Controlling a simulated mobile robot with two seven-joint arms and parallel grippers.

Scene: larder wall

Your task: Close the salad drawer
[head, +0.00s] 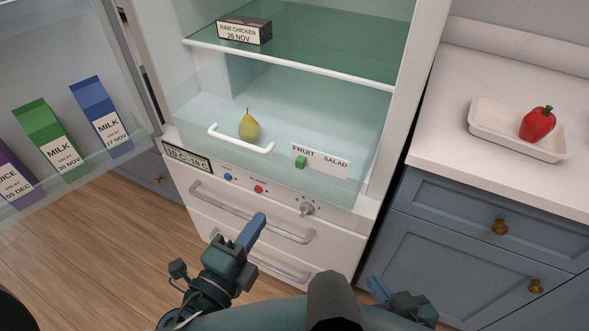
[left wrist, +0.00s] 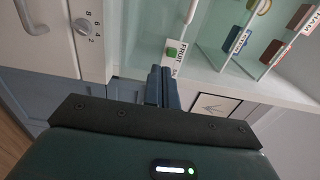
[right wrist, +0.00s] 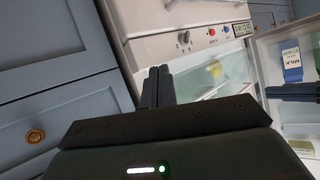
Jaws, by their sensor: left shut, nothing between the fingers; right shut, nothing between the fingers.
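The salad drawer (head: 200,115) is a clear bin low in the open fridge, with a white bar handle (head: 240,142) and a FRUIT/SALAD label (head: 330,164) with a green slider (head: 301,162) at the FRUIT end. Its front appears to jut out over the control panel's top edge; how far is hard to tell. A pear (head: 250,128) shows through it. My left gripper (head: 252,228) is shut and empty, in front of the fridge below the drawer, apart from the handle. My right gripper (head: 378,288) is shut and empty, lower right, near the blue cabinet.
The fridge door (head: 140,148) stands open at left, with milk and juice cartons on it. A raw chicken box (head: 244,30) sits on the shelf above. Lower drawers with metal handles (head: 250,215) are below. A tray (head: 485,125) with a red pepper (head: 537,124) is on the right counter.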

